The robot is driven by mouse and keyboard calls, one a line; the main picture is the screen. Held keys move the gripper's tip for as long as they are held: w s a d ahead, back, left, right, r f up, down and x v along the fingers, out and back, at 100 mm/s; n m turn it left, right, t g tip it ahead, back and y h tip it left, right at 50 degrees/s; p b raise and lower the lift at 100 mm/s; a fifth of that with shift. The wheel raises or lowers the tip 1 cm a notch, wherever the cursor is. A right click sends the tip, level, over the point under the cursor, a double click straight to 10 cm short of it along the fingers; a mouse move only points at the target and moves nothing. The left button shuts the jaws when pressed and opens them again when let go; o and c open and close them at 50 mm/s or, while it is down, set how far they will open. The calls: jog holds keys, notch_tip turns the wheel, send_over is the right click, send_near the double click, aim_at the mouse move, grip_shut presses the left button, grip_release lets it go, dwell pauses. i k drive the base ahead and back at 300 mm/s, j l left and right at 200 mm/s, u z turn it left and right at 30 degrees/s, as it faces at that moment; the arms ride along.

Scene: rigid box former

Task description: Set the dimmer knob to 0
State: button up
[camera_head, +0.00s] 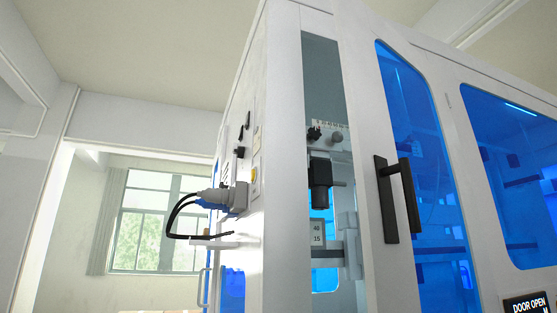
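Several small black controls sit on the white side panel (265,110) of the machine, seen at a steep angle. One control (241,134) is in the middle, and a lower one (239,152) stands out from the panel. I cannot tell which, if any, is the dimmer knob, and no scale or 0 mark on them is readable. My gripper is not in view.
A grey connector (226,198) with black cables juts left from the side panel. Blue-windowed doors with a black handle (388,200) and a "DOOR OPEN" display (527,304) are at right. A window (155,222) is behind, left.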

aim_at(239, 152)
jog(key=i+j+z, duration=0.15)
jog(key=j+z, duration=0.2)
jog(key=j, duration=0.2)
jog(key=i+j+z, duration=0.1)
jog(key=j+z, duration=0.25)
jog(key=j, duration=0.25)
jog(key=j+z, duration=0.35)
jog(key=j, duration=0.2)
